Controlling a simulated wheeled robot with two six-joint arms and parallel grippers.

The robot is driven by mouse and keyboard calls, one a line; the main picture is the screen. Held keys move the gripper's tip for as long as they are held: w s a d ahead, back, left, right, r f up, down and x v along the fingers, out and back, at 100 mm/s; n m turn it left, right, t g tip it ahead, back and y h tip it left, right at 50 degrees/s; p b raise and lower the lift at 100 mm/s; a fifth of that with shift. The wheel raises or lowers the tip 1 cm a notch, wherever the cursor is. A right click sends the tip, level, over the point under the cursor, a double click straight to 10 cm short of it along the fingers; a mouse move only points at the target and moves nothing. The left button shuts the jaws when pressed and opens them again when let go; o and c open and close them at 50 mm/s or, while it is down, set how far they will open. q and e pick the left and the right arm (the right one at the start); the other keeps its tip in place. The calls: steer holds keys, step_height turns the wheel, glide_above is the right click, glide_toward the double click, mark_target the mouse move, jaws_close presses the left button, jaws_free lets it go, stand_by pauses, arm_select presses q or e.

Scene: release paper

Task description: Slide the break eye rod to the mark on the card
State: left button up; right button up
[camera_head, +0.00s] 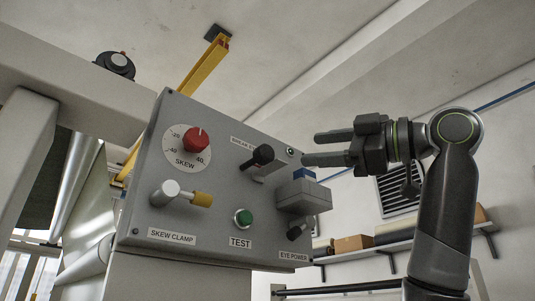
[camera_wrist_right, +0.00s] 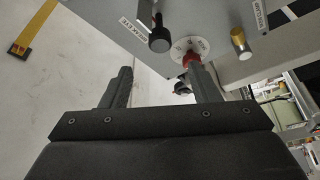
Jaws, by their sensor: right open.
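A black knob on a short rod (camera_head: 262,156) sticks out of the grey control panel's upper right, next to a label that seems to read BREAK EYE. In the right wrist view the black knob (camera_wrist_right: 159,42) hangs beyond the fingertips, near that label (camera_wrist_right: 126,20). My right gripper (camera_head: 314,149) is open and empty, to the right of the knob and apart from it, its fingers pointing left. Its fingers (camera_wrist_right: 160,72) also show spread in the wrist view. I cannot make out a card or its mark. My left gripper is not in view.
The panel (camera_head: 215,208) carries a red SKEW dial (camera_head: 195,140), a skew clamp handle (camera_head: 170,194), a green TEST button (camera_head: 243,217) and a grey box (camera_head: 303,196) below my gripper. A shelf with boxes (camera_head: 352,243) stands behind. Open air lies above the panel's right.

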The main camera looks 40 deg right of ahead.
mark_target(257, 164)
steer(key=p+x, duration=0.5)
steer(key=x, duration=0.8)
steer(key=shift+w+r+p, duration=0.15)
steer(key=shift+r+p, duration=0.05)
steer(key=shift+p, duration=0.1)
steer(key=shift+w+a, duration=0.25)
steer(key=shift+w, duration=0.2)
jaws_close()
steer(key=shift+s, duration=0.2)
